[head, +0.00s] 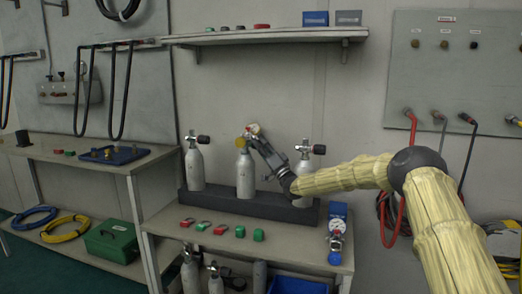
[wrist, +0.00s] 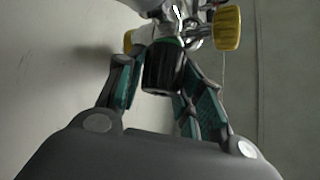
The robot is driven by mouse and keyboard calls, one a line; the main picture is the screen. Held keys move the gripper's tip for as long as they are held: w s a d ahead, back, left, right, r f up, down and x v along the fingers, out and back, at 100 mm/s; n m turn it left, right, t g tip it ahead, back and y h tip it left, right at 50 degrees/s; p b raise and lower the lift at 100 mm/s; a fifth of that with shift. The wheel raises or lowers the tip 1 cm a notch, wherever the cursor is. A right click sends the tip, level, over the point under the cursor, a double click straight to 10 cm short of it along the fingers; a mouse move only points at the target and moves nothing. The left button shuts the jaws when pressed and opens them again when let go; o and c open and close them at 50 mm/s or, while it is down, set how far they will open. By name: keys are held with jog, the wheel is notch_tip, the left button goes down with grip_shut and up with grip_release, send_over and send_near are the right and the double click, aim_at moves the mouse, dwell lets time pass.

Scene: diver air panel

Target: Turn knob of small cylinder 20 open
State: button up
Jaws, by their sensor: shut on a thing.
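Three small grey cylinders stand upright in a dark rack (head: 265,207) on the bench: a left one (head: 195,168), a middle one (head: 245,173) and a right one (head: 303,166). No number is readable on them. My gripper (head: 257,137) reaches the valve at the top of the middle cylinder from the right. In the wrist view its green-padded fingers (wrist: 160,78) are on both sides of a black knob (wrist: 163,66) with a green ring, and are shut on it. Yellow caps (wrist: 227,28) show on the valve beside the knob. The knob is mostly hidden in the head view.
Red and green small parts (head: 220,230) lie along the bench front. A blue gauge unit (head: 338,225) stands at the bench's right end. A shelf (head: 265,35) hangs above the cylinders. Black knobs (head: 204,139) project from the outer cylinders' valves.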

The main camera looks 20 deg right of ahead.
jog(key=shift+f, duration=0.15)
dwell(0.3)
jog(key=o, duration=1)
jog(key=shift+d, duration=0.1)
jog(key=v, duration=1.2)
jog(key=shift+w+f, duration=0.1)
jog(key=shift+w, duration=0.05)
